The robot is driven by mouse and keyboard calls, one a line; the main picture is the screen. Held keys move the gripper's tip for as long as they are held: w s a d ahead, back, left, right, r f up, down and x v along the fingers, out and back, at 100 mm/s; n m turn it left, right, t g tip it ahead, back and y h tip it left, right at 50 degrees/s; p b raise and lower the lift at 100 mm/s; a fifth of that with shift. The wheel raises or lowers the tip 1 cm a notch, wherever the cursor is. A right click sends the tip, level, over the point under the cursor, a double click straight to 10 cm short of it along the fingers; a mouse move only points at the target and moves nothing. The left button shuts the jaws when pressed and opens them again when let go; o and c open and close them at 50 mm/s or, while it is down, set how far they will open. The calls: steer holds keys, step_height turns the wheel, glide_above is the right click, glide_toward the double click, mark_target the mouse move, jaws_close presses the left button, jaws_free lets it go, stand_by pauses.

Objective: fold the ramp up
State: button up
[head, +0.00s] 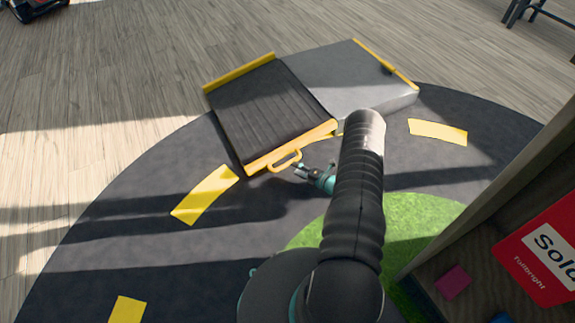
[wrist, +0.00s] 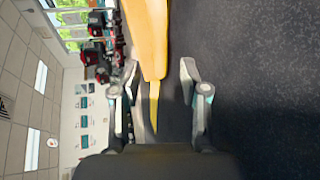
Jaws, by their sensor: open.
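The ramp (head: 268,112) is a dark ribbed panel with yellow edges, folded out beside a low grey platform (head: 345,80) in the head view. A yellow loop handle (head: 286,161) sticks out from its near yellow edge. My gripper (head: 300,172) is open just right of and below the handle, close to it. In the wrist view, a yellow part of the ramp (wrist: 148,38) runs down the picture between the two open fingers of my gripper (wrist: 160,72). I cannot tell whether the fingers reach around it or touch it.
The platform stands on a dark round mat (head: 130,235) with yellow dashes and a green centre (head: 415,215). A wooden shelf unit with a red box (head: 540,255) stands close on the right. Wooden floor (head: 90,90) is clear at the left.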

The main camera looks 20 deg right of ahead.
mark_target(289, 165)
steer(key=shift+x, duration=3.15)
jaws_close()
